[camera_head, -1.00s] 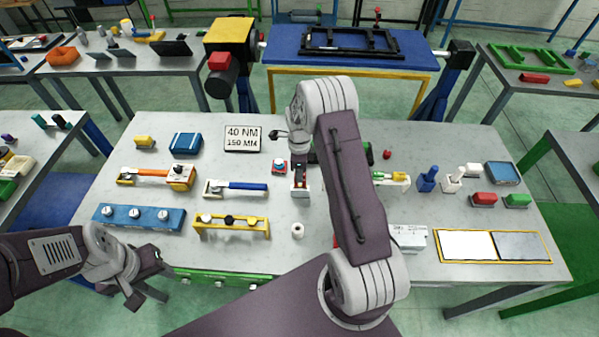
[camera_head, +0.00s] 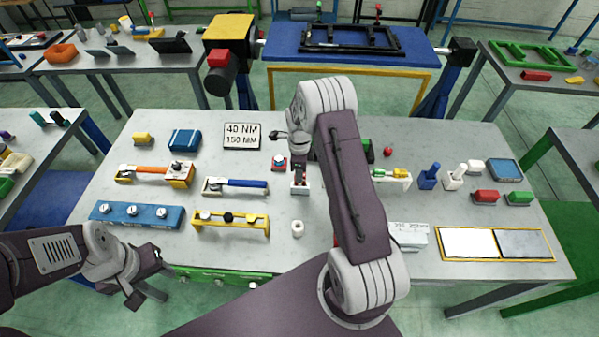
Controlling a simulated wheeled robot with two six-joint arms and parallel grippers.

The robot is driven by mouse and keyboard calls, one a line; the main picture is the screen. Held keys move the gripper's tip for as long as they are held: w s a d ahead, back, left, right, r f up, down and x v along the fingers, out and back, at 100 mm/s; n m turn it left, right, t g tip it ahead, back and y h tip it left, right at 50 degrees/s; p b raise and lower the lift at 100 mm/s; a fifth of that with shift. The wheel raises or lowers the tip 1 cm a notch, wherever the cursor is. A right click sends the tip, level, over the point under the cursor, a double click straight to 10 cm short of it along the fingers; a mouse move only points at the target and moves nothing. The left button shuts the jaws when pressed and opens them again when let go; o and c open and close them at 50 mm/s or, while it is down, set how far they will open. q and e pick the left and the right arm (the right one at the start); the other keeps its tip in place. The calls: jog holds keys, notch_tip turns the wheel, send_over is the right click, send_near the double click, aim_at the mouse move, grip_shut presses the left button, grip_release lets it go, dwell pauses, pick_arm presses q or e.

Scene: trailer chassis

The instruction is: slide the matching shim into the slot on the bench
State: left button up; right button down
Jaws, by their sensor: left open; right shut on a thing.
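No slot shows clearly.
The grey bench (camera_head: 320,262) holds a sign (camera_head: 242,135) reading 40 NM 150 MM, a blue-handled tool (camera_head: 236,186), a yellow rack (camera_head: 231,222), a white ring (camera_head: 297,228), and a white-and-grey panel (camera_head: 495,244) at right. My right arm hides part of the bench.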

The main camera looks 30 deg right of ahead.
jog(key=shift+f+b, duration=1)
jog(key=shift+f, duration=0.4)
jog(key=c, duration=1.2)
grip_release()
jog(key=o, duration=0.5)
jog(key=shift+o, duration=0.2)
jog(key=shift+r+p, duration=2.75)
jog(key=shift+r, duration=0.8)
